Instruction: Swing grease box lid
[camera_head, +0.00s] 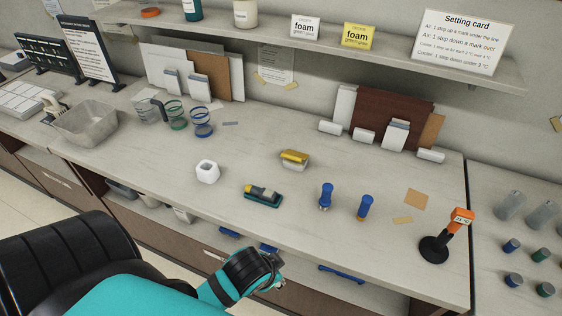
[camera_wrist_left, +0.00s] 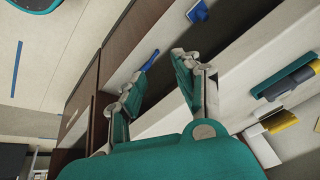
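A small pale box with a yellow lid (camera_head: 294,155), which I take to be the grease box, sits on the middle of the counter. Its lid looks closed, perhaps slightly tilted. It also shows as a yellow and pale shape at the right of the left wrist view (camera_wrist_left: 279,122). My left gripper (camera_head: 275,269) is in front of the counter's front edge, well apart from the box. In the left wrist view my left gripper (camera_wrist_left: 160,68) has its fingers spread, with nothing between them. My right gripper is in neither view.
A teal tray with a tool (camera_head: 263,195) lies between the box and the front edge. A white pot (camera_head: 207,171), two blue-handled tools (camera_head: 326,196) and an orange-headed gauge (camera_head: 448,236) stand around. A shelf (camera_head: 340,55) overhangs the back.

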